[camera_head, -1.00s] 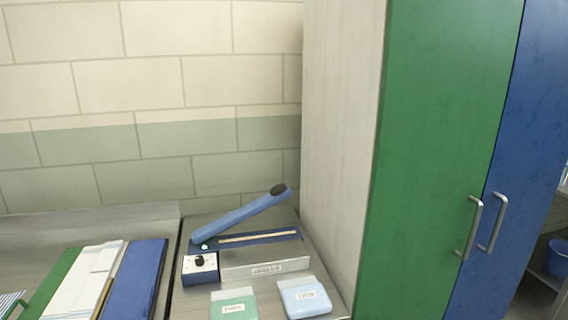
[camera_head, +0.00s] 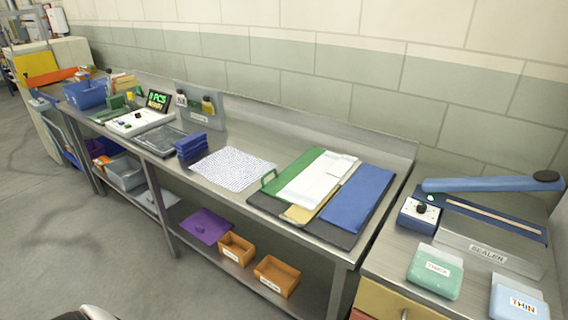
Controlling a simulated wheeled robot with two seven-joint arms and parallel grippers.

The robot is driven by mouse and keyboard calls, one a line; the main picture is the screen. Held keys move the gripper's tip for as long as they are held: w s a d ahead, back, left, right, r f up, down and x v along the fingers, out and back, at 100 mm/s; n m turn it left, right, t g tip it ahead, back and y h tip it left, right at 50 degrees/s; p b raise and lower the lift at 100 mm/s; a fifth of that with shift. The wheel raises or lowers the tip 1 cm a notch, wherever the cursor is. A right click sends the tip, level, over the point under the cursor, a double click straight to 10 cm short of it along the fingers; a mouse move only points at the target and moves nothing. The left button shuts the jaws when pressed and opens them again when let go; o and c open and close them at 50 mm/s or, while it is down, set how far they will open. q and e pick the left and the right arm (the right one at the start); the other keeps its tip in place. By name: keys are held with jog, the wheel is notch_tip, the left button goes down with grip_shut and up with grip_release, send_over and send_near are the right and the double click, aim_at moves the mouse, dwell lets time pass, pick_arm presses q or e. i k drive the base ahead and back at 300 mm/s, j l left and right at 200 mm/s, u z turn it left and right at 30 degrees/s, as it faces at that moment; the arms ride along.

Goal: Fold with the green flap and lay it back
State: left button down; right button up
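A folding board (camera_head: 345,240) with a dark base lies on the steel workbench, right of the middle. Its green flap (camera_head: 293,170) is on the left side, lying open and flat, with a green loop handle (camera_head: 268,178) at its front left corner. A white folded item (camera_head: 318,181) lies over the middle of the board, beside the green flap and partly covering it. A blue flap (camera_head: 358,198) lies flat on the right, and a yellow flap (camera_head: 306,212) shows at the front. Neither of my grippers is in view.
A white dotted sheet (camera_head: 232,168) and a stack of blue items (camera_head: 191,146) lie left of the board. A sealer (camera_head: 490,246) stands on the right-hand counter, with green (camera_head: 435,271) and pale blue (camera_head: 518,302) packs before it. Open floor (camera_head: 90,235) lies front left.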

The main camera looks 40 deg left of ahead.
aim_at(282, 180)
jog(key=u, duration=1.05)
